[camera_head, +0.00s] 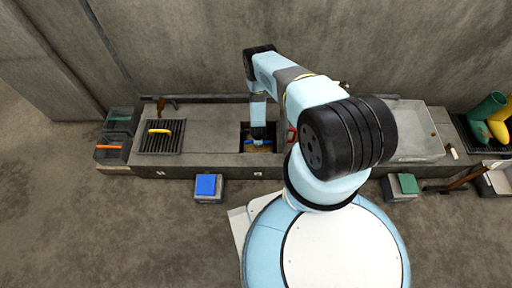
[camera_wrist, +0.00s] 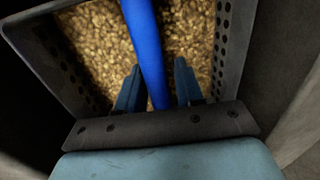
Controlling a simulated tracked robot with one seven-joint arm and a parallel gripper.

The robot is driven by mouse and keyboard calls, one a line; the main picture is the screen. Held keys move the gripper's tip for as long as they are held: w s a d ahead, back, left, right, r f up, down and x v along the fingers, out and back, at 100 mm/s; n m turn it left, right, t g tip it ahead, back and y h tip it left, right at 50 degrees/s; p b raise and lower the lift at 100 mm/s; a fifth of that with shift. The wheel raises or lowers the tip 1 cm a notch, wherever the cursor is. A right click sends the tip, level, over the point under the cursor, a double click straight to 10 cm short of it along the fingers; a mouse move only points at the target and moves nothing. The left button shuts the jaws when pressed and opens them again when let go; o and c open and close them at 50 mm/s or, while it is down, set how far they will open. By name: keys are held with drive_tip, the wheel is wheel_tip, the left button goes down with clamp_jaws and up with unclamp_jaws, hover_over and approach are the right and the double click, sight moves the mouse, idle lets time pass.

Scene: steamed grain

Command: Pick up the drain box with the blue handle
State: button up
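The drain box with the blue handle sits in a square opening in the counter in the head view. In the wrist view its dark perforated wall (camera_wrist: 225,40) surrounds pale brown grain. The blue handle (camera_wrist: 146,45) runs across the box; a piece of it also shows in the head view (camera_head: 248,142). My gripper (camera_wrist: 158,70) is open, with one dark finger on each side of the handle. A gap shows between the handle and the right finger; the left finger looks very close to it. In the head view my gripper (camera_head: 258,136) points down into the opening and hides part of the box.
A dark grate with a yellow handle (camera_head: 160,131) lies left on the counter (camera_head: 212,130). A red handle (camera_head: 292,134) is just right of my gripper. A blue-topped box (camera_head: 208,185) stands in front.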

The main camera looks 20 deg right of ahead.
clamp_jaws()
drive_tip(key=shift+w, duration=0.15)
idle(0.9)
